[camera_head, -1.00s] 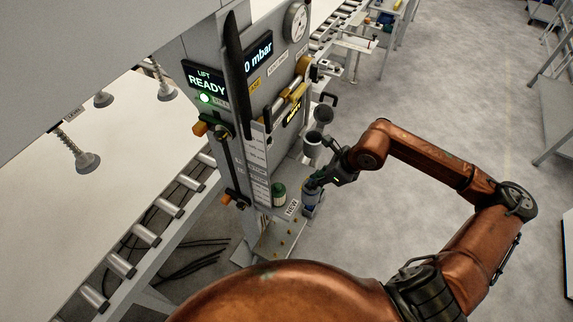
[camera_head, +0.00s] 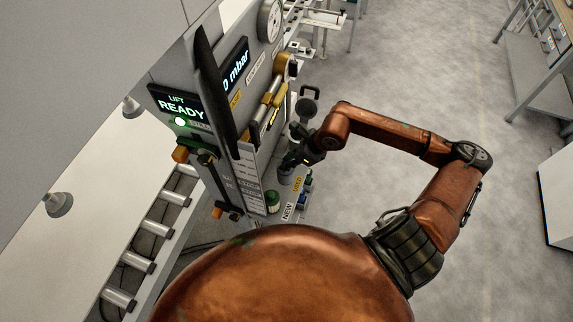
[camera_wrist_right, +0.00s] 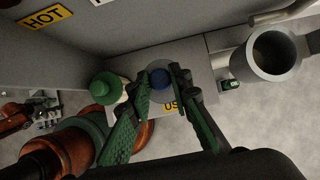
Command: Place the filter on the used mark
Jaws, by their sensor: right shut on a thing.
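My right gripper (camera_head: 291,160) is shut on the filter, a grey cylinder (camera_head: 285,173) partly hidden by the fingers in the head view. In the right wrist view the green-padded fingers (camera_wrist_right: 161,76) stand on both sides of the filter's round blue end (camera_wrist_right: 160,79). The yellow used mark (camera_head: 298,184) lies on the small shelf close to the filter. It also shows in the wrist view (camera_wrist_right: 171,106), partly covered by a finger. I cannot tell whether the filter touches the shelf. My left gripper is not in view.
A green-topped jar (camera_head: 272,201) stands on the shelf beside the white NEW label (camera_head: 288,211). The tall panel (camera_head: 235,130) bounds the shelf on the left. An open grey cup (camera_wrist_right: 270,52) is right of the filter in the wrist view. Open floor lies to the right.

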